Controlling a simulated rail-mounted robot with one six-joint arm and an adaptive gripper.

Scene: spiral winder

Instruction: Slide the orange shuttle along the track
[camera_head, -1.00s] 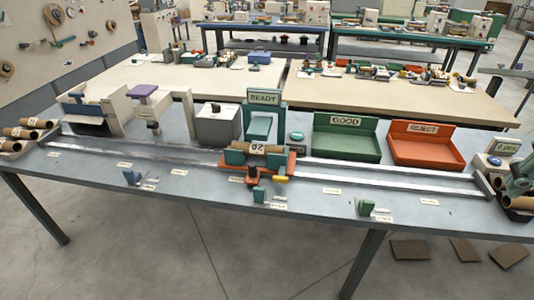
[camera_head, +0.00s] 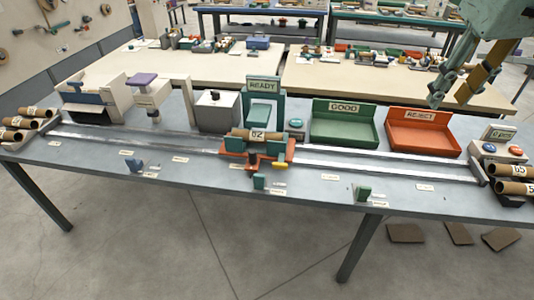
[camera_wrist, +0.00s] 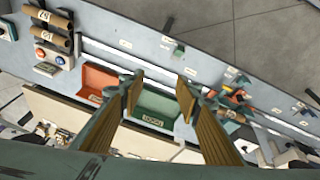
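The orange shuttle (camera_head: 233,155) sits on the silver track (camera_head: 385,168) near its middle, in front of the READY stand. A brown cardboard tube (camera_head: 257,135) with a white number label lies across the shuttle's green cradle. My gripper (camera_head: 451,100) is high at the upper right, above and apart from the bench. In the wrist view my gripper (camera_wrist: 158,92) has its two tan-padded fingers spread wide, with nothing between them. The gripper is well to the right of the shuttle.
A green GOOD tray (camera_head: 345,139) and an orange REJECT tray (camera_head: 424,149) stand behind the track. Numbered tubes (camera_head: 511,171) and a button box (camera_head: 498,151) are at the right end. Small green blocks (camera_head: 363,193) stand along the front. A grey box (camera_head: 217,112) stands behind the track.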

